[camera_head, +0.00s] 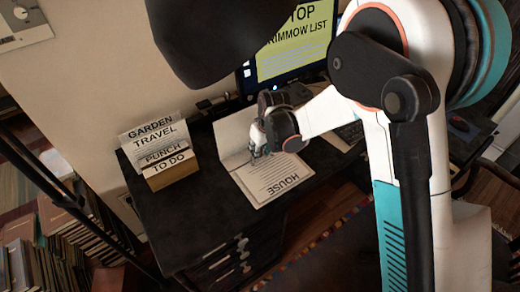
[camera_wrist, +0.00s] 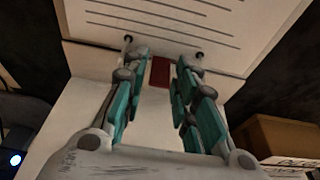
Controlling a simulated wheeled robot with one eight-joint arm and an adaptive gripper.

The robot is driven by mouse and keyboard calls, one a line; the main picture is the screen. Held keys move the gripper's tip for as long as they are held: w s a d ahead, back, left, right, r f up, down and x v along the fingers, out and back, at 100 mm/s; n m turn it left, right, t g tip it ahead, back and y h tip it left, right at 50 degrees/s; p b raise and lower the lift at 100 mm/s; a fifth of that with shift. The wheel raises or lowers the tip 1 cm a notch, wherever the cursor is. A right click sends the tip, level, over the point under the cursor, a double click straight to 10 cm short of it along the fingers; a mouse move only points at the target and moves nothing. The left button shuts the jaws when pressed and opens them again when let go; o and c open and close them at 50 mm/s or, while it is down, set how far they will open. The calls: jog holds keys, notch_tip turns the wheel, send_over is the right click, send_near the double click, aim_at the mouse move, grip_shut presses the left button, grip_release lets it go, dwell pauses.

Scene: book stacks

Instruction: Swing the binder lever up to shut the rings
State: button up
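The open binder (camera_head: 275,177) lies on the dark desk, its sheet headed HOUSE upside down to the camera. In the wrist view the lined page (camera_wrist: 190,22) fills the top, with a pale cover below it. A small dark red tab (camera_wrist: 160,72), seemingly the lever, shows at the page edge between my fingers. My gripper (camera_head: 257,152) is over the binder's spine. In the wrist view my gripper (camera_wrist: 160,75) has its teal fingers apart; contact with the tab cannot be told.
A card holder (camera_head: 172,172) with GARDEN, TRAVEL, PUNCH and TO DO cards stands left of the binder. A monitor (camera_head: 290,50) is behind, and a dark lamp shade (camera_head: 205,40) hangs above. Bare desk (camera_head: 185,225) lies at the front left.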

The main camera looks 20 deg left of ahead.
jog(key=v, duration=1.2)
dwell(0.3)
